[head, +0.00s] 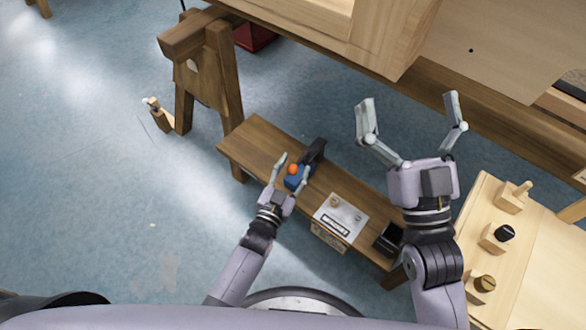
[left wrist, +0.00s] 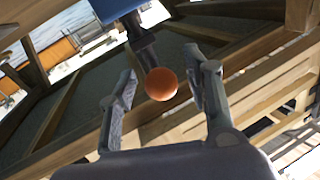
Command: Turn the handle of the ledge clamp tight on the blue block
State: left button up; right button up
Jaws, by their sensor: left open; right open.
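The ledge clamp stands at the middle of the wooden bench, with a dark body (head: 316,151) and an orange ball-shaped handle end (head: 292,169). The blue block (head: 294,182) is at the clamp, partly hidden by my left gripper. My left gripper (head: 293,167) is open, with its fingers on either side of the orange ball. In the left wrist view the orange ball (left wrist: 161,84) sits between the open fingertips, and the blue block (left wrist: 110,8) shows at the top edge. I cannot tell whether a finger touches the ball. My right gripper (head: 410,105) is open and empty, raised to the right.
The wooden bench (head: 257,142) carries a white panel box (head: 340,217) and a black open box (head: 388,238) to the right. A pale table (head: 520,275) with several pegged blocks stands at the right. A large wooden frame (head: 380,35) fills the top.

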pick_arm(q)
jog(key=v, duration=1.2)
